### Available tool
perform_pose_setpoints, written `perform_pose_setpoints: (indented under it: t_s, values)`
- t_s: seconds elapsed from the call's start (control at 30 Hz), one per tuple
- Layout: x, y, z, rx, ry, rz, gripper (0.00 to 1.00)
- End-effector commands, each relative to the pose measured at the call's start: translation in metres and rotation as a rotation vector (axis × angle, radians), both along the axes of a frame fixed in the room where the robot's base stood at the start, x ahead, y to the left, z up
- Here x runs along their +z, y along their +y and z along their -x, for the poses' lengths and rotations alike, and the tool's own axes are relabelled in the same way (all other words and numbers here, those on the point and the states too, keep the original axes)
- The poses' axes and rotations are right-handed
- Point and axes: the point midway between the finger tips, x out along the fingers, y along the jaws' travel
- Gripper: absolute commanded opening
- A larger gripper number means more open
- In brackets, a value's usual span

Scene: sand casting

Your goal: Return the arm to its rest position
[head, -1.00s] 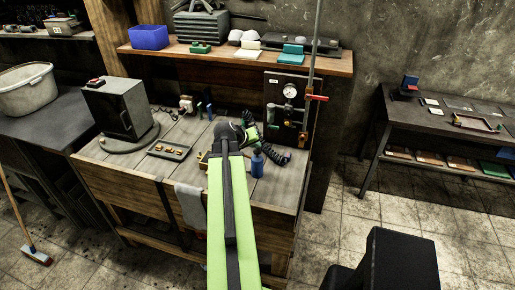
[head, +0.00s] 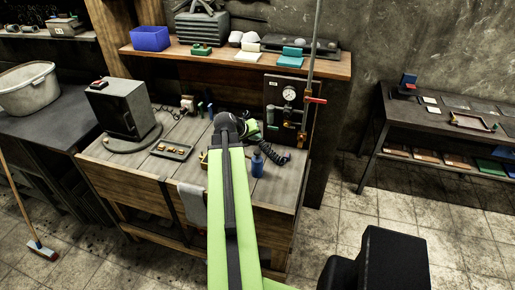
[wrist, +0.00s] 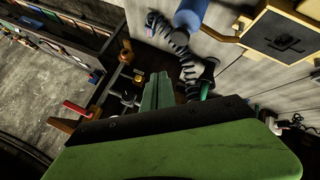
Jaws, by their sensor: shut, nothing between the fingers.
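My green arm (head: 225,210) reaches forward over the wooden workbench (head: 190,140) in the head view. My gripper (wrist: 158,92) shows in the wrist view with its two green fingers together and nothing between them. Its fingertips point toward a dark coiled hose (wrist: 178,45) and the pipe fittings.
A gauge panel (head: 289,100) with a red-handled valve (head: 315,99) and upright pipe stands behind my arm. A grey box (head: 125,108) and a small tray (head: 171,151) are on the bench's left. A shelf (head: 225,62) runs behind. Open floor (head: 400,210) lies right.

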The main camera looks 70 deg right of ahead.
Motion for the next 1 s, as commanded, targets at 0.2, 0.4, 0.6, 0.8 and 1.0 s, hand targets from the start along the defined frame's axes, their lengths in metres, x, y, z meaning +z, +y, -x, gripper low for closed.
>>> perform_pose_setpoints:
  t_s: [0.2, 0.4, 0.6, 0.8, 1.0]
  values:
    - [-0.001, 0.0, 0.0, 0.0, 0.0, 0.0, 0.0]
    - [-0.001, 0.0, 0.0, 0.0, 0.0, 0.0, 0.0]
    - [-0.001, 0.0, 0.0, 0.0, 0.0, 0.0, 0.0]
    - [-0.007, 0.006, -0.018, 0.027, 0.0, 0.0, 0.0]
    - [-0.036, 0.069, -0.148, 0.237, -0.001, 0.0, 0.0]
